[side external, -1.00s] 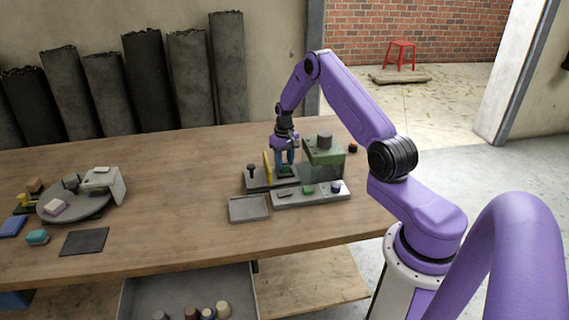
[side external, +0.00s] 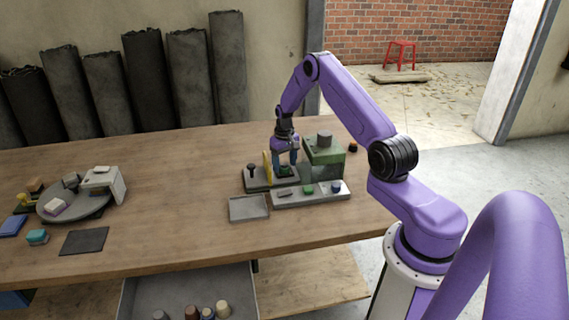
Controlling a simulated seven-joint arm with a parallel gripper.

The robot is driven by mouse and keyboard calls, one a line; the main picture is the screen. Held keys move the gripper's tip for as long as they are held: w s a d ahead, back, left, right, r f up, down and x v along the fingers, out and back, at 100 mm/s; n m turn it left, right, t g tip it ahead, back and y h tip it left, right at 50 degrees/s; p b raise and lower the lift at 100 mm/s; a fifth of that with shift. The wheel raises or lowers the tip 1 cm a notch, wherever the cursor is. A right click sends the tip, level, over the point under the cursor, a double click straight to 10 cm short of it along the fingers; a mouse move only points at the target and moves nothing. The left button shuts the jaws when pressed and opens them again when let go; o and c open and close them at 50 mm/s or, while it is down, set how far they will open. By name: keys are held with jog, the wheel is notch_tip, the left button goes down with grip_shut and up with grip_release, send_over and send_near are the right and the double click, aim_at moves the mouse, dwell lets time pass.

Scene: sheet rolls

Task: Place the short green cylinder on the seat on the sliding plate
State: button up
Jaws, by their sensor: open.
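My gripper (side external: 286,164) points down over the sliding plate (side external: 259,184), a grey plate with a black knob (side external: 251,168) at its left. Its fingers are open. A small green piece (side external: 284,170), which looks like the short green cylinder, sits low between or just under the fingertips, at the plate. The fingers partly hide it and the seat, so I cannot tell exactly how it sits. Another green piece (side external: 308,189) lies in the grey tray (side external: 286,201) in front.
A green machine block (side external: 325,156) with a grey cylinder on top stands close right of my gripper. A yellow upright piece (side external: 267,166) stands close left. An empty shallow tray (side external: 249,208) lies in front. A round turntable (side external: 74,207) is far left; the table's middle is clear.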

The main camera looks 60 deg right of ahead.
aim_at(284, 164)
notch_tip(284, 164, up, 12)
jog(key=s+a+r+n, duration=0.2)
jog(key=a+r+n, duration=0.1)
jog(key=a, duration=0.6)
jog(key=s+a+r+n, duration=0.2)
jog(key=s+a+r, duration=0.1)
jog(key=a, duration=0.6)
jog(key=s+a+r+n, duration=0.2)
jog(key=a+r+n, duration=0.15)
jog(key=a, duration=0.55)
jog(key=s+a+r+n, duration=0.2)
jog(key=s+a, duration=0.2)
jog(key=s, duration=0.3)
jog(key=s+a+r+n, duration=0.1)
jog(key=s+a+n, duration=0.1)
jog(key=s+a, duration=0.45)
jog(key=s+d+n, duration=0.3)
jog(key=s+n, duration=0.1)
jog(key=s, duration=1.1)
jog(key=shift+d+f+n, duration=0.2)
jog(key=shift+n, duration=0.15)
